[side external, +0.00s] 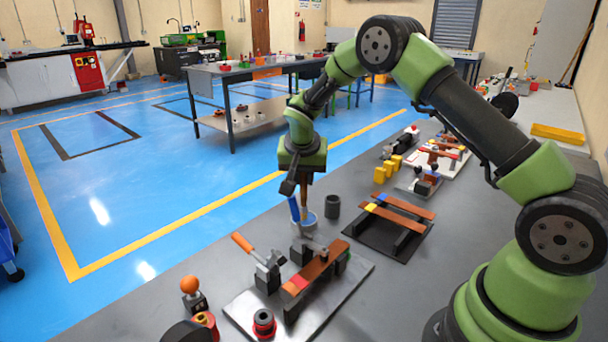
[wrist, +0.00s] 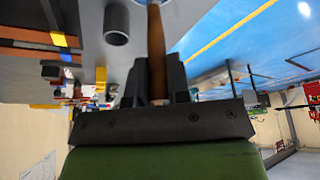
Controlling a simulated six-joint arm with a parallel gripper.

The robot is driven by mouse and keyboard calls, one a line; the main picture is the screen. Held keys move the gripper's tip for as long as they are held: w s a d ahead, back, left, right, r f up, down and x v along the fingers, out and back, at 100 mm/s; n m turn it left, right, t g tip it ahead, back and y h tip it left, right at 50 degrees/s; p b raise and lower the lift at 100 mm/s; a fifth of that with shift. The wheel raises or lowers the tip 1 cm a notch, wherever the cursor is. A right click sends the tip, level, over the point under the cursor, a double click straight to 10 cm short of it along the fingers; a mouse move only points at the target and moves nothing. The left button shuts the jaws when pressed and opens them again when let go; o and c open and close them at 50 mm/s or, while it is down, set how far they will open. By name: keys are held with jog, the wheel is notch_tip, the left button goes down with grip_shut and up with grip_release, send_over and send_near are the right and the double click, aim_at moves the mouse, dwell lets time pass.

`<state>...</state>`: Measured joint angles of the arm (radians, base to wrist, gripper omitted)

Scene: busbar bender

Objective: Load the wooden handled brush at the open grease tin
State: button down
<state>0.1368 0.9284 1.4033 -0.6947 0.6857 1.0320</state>
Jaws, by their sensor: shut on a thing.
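My gripper (side external: 298,183) points down over the workbench and is shut on the brush's wooden handle (side external: 305,203). In the wrist view, the brown handle (wrist: 156,40) runs between the two dark fingers of my gripper (wrist: 155,72). The open grease tin (side external: 308,226), pale with a bluish rim, stands directly below. A blue upright piece (side external: 294,209) is at its left side; I cannot tell if it is the lid. The brush's lower end is at the tin's mouth, its bristles hidden, so I cannot tell how deep it sits.
A dark grey cup (side external: 333,206) stands just right of the tin. In front is a bender plate (side external: 345,284) with an orange-handled lever (side external: 243,242) and a copper bar. A dark rack with bars (side external: 376,238) and yellow blocks (side external: 388,169) lie to the right.

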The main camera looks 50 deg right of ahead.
jog(key=shift+r, duration=3.45)
